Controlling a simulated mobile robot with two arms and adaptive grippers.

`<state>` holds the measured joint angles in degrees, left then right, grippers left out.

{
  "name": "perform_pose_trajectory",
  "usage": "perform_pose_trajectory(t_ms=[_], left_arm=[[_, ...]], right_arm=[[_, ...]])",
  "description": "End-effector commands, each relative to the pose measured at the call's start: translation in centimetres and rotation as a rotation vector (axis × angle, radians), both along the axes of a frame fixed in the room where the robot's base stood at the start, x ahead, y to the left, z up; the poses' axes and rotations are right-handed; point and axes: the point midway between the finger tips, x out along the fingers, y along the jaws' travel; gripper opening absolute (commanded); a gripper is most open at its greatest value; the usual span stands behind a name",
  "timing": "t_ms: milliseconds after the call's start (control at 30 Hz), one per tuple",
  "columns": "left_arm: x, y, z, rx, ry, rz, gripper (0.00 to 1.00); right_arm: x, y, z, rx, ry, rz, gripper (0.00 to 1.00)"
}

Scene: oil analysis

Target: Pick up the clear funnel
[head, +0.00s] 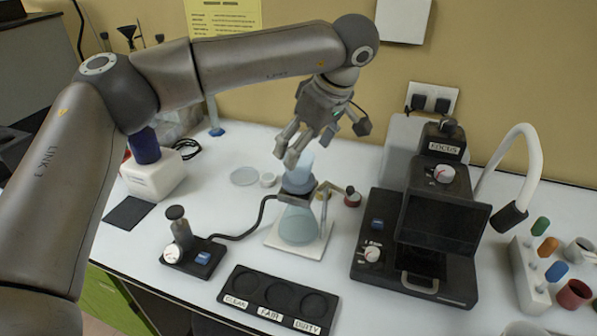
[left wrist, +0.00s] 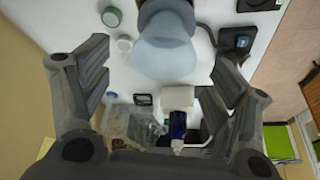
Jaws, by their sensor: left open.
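The clear funnel (head: 300,172) is a pale bluish, see-through piece above the conical flask (head: 298,222), which stands on a white base with a dark clamp around its neck. In the left wrist view a pale translucent round shape (left wrist: 163,55), apparently the funnel, lies at the top between the fingers. My left gripper (head: 303,148) is open just above the funnel; its fingers partly overlap the funnel's top in the head view. In the left wrist view, the fingers of my left gripper (left wrist: 158,100) stand wide apart with nothing gripped. My right gripper is not seen.
A black microscope-like device (head: 440,220) stands to the right. A black three-well tray (head: 278,300) lies in front. A small black switch unit (head: 195,255) and a white box (head: 155,178) with a blue top are left. The wall is close behind.

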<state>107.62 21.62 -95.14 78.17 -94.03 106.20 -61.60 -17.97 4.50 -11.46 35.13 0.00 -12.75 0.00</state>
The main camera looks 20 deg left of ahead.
Motion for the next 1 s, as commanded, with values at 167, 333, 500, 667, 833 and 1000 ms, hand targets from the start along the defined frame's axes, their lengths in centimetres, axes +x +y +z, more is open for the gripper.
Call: perform_pose_trajectory(t_ms=[167, 333, 500, 667, 833, 1000], left_arm=[[0.0, 0.8, -2.5, 0.001, 0.003, -0.001, 0.81], [0.3, 1.3, -4.1, 0.0, 0.002, -0.001, 0.81], [0.3, 1.3, -4.3, 0.0, 0.0, -0.001, 0.81], [0.3, 1.3, -4.2, -0.001, 0.0, -0.001, 0.69], [0.3, 1.3, -4.2, -0.001, 0.0, -0.001, 0.47], [0.3, 1.3, -4.2, -0.001, 0.0, -0.001, 0.3]], right_arm=[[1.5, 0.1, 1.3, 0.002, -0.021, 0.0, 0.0], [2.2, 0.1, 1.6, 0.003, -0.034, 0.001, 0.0], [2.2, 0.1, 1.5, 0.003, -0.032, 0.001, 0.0], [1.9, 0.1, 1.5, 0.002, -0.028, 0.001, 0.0], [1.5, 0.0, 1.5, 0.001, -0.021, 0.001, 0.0], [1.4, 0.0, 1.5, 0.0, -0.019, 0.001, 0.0]])
